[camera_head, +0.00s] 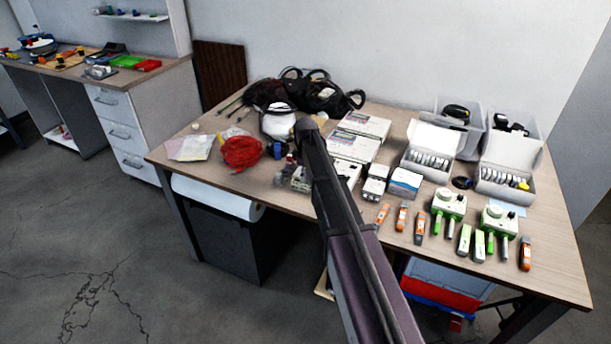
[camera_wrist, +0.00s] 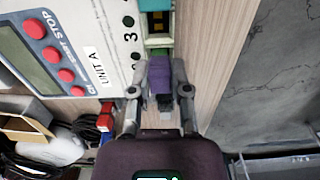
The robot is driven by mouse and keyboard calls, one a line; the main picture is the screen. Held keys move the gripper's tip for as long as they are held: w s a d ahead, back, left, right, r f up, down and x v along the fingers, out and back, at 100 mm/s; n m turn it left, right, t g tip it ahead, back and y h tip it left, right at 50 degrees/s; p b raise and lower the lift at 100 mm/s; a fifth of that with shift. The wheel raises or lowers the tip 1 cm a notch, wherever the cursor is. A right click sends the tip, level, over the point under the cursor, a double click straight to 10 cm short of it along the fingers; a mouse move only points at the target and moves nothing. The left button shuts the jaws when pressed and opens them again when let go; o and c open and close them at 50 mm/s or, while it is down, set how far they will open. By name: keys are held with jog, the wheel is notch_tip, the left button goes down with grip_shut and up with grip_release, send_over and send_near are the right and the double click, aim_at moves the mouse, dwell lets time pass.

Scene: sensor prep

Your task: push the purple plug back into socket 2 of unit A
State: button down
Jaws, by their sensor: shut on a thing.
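In the wrist view, unit A (camera_wrist: 98,22) is a pale box with a "UNIT A" label, a screen and several red buttons. Its row of sockets runs along its right edge beside black dots and a printed 3. My gripper (camera_wrist: 160,70) is shut on the purple plug (camera_wrist: 160,74), one finger on each side, at that edge. A dark socket with yellow (camera_wrist: 158,27) and a teal plug (camera_wrist: 155,4) lie further up the row. Socket 2's opening is hidden, and I cannot tell how far the plug is in. In the head view, my arm hides the gripper and plug.
The wooden table (camera_head: 190,178) holds a red cloth bundle (camera_head: 240,152), black bags (camera_head: 310,92), white boxes (camera_head: 365,123) and several orange and green tools. Bare table and grey floor (camera_wrist: 265,75) lie right of the gripper in the wrist view. Cables (camera_wrist: 85,128) lie lower left.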

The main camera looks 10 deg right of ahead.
jog(key=shift+f, duration=0.15)
dwell(0.3)
jog(key=c, duration=0.5)
grip_release()
jog(key=shift+o, duration=0.8)
jog(key=shift+r+p, duration=3.4)
jog(key=shift+r, duration=0.15)
